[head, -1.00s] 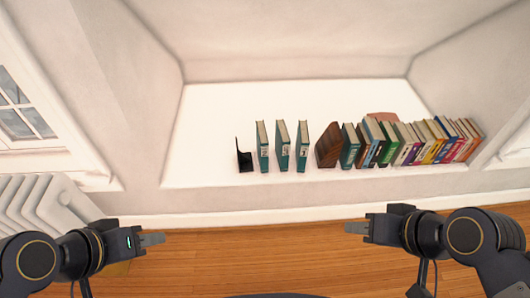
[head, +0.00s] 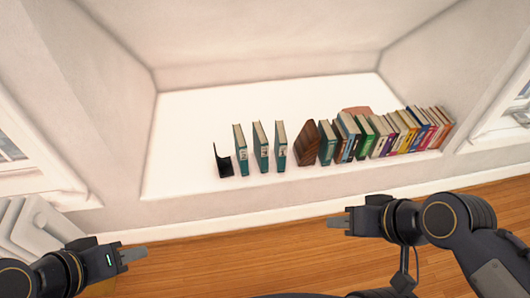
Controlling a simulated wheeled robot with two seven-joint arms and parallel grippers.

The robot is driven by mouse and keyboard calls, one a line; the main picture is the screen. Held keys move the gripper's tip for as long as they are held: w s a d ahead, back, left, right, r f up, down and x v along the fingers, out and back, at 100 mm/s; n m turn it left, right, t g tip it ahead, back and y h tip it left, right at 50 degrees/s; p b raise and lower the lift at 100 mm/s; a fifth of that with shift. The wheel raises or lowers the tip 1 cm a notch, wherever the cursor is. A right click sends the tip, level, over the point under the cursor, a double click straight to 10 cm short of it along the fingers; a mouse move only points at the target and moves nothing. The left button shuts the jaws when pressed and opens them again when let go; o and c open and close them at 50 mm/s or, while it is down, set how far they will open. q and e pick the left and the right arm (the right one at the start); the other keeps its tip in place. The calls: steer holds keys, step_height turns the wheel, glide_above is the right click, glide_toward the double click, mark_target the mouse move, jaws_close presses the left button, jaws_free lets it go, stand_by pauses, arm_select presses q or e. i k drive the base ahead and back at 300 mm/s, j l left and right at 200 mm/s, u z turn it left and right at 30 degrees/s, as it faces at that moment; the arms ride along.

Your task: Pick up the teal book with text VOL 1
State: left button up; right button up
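Three slim teal books stand upright and apart on the white ledge: a left one (head: 240,152), a middle one (head: 260,148) and a right one (head: 280,147). Their spines carry pale labels too small to read, so I cannot tell which is VOL 1. Another teal book (head: 327,144) stands just right of a brown wooden bookend (head: 307,145). My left gripper (head: 140,254) is empty, low at the left, well short of the ledge. My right gripper (head: 335,221) is empty, below and in front of the books. The finger gap of neither gripper shows clearly.
A black bookend (head: 224,166) stands left of the three teal books. A tight row of coloured books (head: 400,134) fills the ledge's right part. The white ledge (head: 185,130) is bare at left. A white radiator (head: 30,235) stands at lower left.

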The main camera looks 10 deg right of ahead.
mark_target(280, 140)
steer(key=l+u, duration=0.1)
steer(key=u, duration=0.35)
steer(key=i+l+u, duration=0.1)
steer(key=u, duration=0.3)
steer(key=l+u, duration=0.25)
steer(key=u, duration=0.2)
steer(key=l+u, duration=0.15)
steer(key=u, duration=0.25)
steer(key=l+u, duration=0.2)
steer(key=l, duration=0.25)
steer(key=k+l+u, duration=0.15)
steer(key=l, duration=0.25)
steer(key=k+l+u, duration=0.2)
steer(key=l, duration=0.25)
steer(key=k+l+u, duration=0.2)
steer(key=l, duration=0.2)
steer(key=k+l, duration=0.1)
steer(key=l, duration=0.25)
steer(key=k+l, duration=0.1)
steer(key=l, duration=0.3)
